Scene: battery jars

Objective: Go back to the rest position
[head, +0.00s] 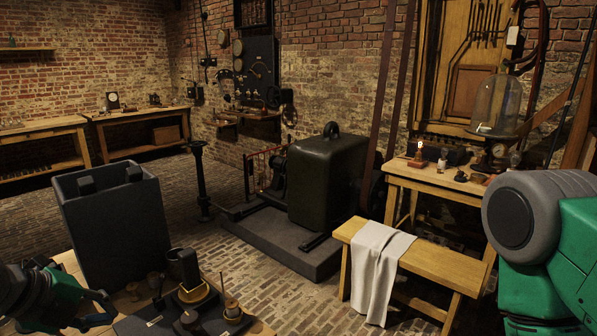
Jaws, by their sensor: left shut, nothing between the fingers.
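My left gripper (101,309) is at the lower left, shut and empty, above the near wooden table (68,262). A large dark open jar (117,222) stands behind it. A smaller dark jar (184,266) stands to its right, apart from it. My right gripper is out of view; only a green and grey part of my right arm shows at the right edge.
A dark tray (143,325) with a brass-coloured dish (194,292) and small pieces lies right of the left gripper. Beyond the table are a dark machine (327,180), a bench (425,262) with a white cloth (376,262), and a glass bell jar (496,104).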

